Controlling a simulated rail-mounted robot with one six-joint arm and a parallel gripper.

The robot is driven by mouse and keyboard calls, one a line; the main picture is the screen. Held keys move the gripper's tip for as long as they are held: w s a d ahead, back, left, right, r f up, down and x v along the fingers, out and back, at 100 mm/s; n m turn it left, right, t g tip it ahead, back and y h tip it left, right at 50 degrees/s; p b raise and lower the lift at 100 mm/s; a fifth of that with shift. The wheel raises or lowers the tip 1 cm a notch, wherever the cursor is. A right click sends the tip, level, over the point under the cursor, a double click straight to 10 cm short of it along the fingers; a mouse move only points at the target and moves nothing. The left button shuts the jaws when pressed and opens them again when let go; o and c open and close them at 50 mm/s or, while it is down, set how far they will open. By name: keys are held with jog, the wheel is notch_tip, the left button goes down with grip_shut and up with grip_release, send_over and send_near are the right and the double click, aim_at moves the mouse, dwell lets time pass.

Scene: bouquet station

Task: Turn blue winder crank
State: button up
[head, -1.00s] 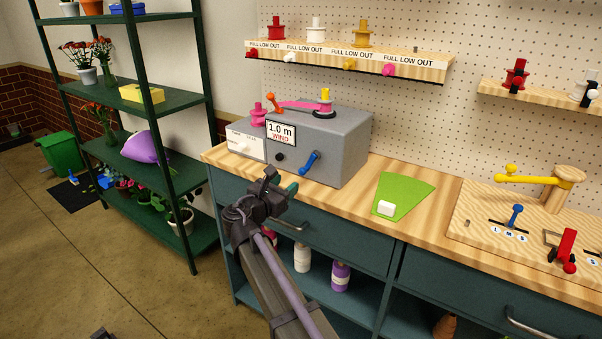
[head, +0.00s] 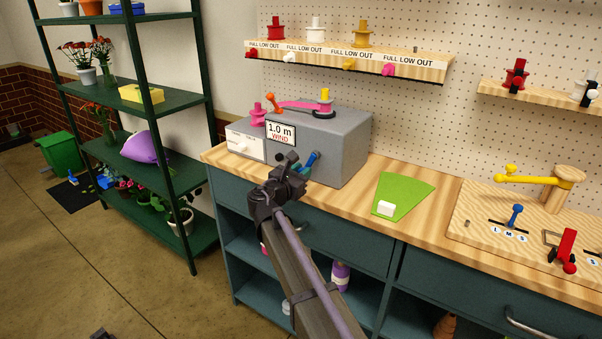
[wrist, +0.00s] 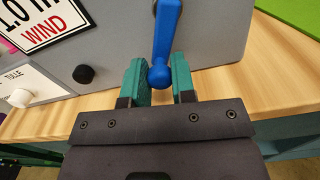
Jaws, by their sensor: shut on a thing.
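The blue crank (head: 313,158) is on the box front, partly hidden by my gripper in the head view. In the wrist view the crank arm (wrist: 167,28) hangs down from above, and its round blue knob (wrist: 158,76) is at the lower end. My gripper (head: 300,165) is at the crank, with its green fingers on either side of the knob in the wrist view. It is shut on the crank's knob end.
A black knob (wrist: 83,74) is on the box front left of the crank. A green sheet (head: 408,190) with a white block lies on the bench at the right, with bare wood between.

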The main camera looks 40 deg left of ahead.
jog(key=c, duration=0.3)
jog(key=shift+a, duration=0.1)
